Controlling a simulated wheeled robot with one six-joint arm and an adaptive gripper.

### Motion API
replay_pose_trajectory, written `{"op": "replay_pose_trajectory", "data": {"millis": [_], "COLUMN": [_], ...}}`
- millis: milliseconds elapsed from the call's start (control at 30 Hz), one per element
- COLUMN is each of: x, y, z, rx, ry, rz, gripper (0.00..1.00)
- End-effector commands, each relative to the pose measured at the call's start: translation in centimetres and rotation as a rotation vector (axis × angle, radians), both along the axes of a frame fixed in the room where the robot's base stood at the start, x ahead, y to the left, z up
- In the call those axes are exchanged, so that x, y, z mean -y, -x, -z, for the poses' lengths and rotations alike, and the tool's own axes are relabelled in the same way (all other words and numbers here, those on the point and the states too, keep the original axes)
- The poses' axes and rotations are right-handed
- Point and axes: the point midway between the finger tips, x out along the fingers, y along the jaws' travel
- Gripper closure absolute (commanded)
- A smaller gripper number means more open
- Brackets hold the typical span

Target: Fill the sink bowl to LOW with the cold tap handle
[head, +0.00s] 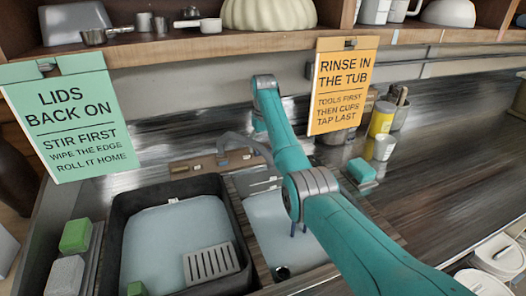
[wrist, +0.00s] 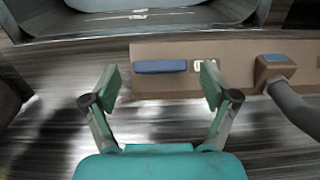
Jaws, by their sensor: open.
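My gripper (wrist: 160,82) is open and empty in the wrist view. Its two fingers are spread to either side of a blue bar-shaped handle (wrist: 160,66) on a tan tap plate (wrist: 225,83). No finger visibly touches the handle. The tap's base and grey spout (wrist: 278,75) are to its right. The tap (head: 232,146) also shows in the head view, partly behind my arm. The pale sink bowl (head: 268,222) lies right of a dark tub and is partly hidden by my arm. Its water level and any LOW mark are not readable.
The dark-rimmed tub (head: 118,215) holds a grey slotted block (head: 211,263). Green and grey sponges (head: 75,236) sit left of it. A teal block (head: 362,171) and a yellow container (head: 381,119) stand on the right counter. Two signs (head: 343,87) hang from the shelf.

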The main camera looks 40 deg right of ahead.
Motion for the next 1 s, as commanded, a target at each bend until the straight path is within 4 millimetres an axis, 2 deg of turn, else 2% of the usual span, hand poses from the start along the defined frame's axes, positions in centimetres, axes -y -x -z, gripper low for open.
{"op": "replay_pose_trajectory", "data": {"millis": [100, 333, 1000], "x": [0.1, 0.1, 0.1], "y": [-0.1, 0.0, -0.2], "z": [-2.1, -4.5, -4.7], "rx": [0.003, 0.001, 0.013], "ry": [0.001, 0.0, 0.002], "rz": [0.0, 0.001, 0.0], "gripper": [0.15, 0.15, 0.15]}}
